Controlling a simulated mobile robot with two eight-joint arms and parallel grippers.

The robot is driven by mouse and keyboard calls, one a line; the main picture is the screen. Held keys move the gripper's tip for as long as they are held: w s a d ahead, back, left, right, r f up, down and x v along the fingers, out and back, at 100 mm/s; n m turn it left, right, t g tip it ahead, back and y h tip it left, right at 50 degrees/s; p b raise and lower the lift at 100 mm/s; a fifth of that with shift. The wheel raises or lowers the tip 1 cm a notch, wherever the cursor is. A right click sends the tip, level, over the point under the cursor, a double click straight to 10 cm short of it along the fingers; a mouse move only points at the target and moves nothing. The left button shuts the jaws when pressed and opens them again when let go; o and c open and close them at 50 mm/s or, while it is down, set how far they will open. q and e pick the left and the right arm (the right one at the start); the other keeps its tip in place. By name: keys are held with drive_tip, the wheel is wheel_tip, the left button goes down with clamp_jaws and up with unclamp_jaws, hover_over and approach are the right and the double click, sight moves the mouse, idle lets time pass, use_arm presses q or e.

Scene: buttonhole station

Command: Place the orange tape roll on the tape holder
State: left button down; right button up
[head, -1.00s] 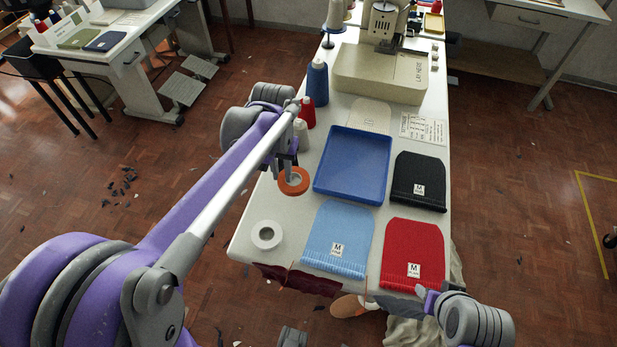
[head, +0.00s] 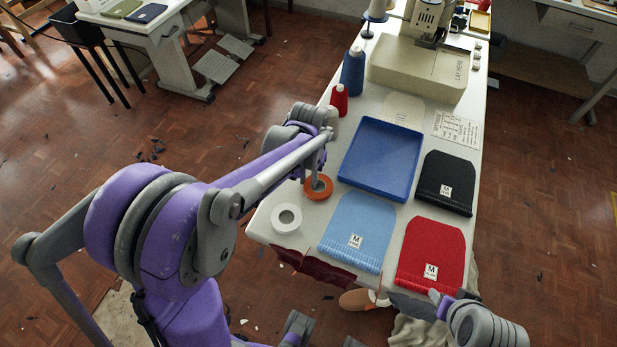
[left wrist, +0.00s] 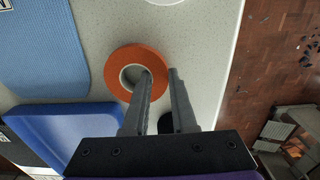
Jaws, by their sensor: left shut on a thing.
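The orange tape roll (head: 318,196) is at the table's left edge, left of the blue tray. My left gripper (head: 319,174) is over it. In the left wrist view, one finger of my left gripper (left wrist: 160,74) is in the hole of the orange tape roll (left wrist: 113,76) and the other is outside, so it is shut on the ring's wall. The roll lies flat, on or just above the table; I cannot tell which. I make out no clear tape holder. A white ring (head: 287,218) lies nearer the front. My right gripper (head: 438,297) is at the front right; its jaws are unclear.
The blue tray (head: 380,160) is empty. Light blue (head: 357,228), red (head: 432,252) and black (head: 446,182) knit pieces lie around it. Red (head: 339,100) and blue (head: 352,72) thread cones stand behind the left gripper. A sewing machine (head: 420,65) is at the back.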

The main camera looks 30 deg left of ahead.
use_arm(q)
drive_tip(key=c, duration=0.7)
unclamp_jaws()
drive_tip(key=shift+f, duration=0.1)
use_arm(e)
drive_tip(key=shift+f, duration=0.1)
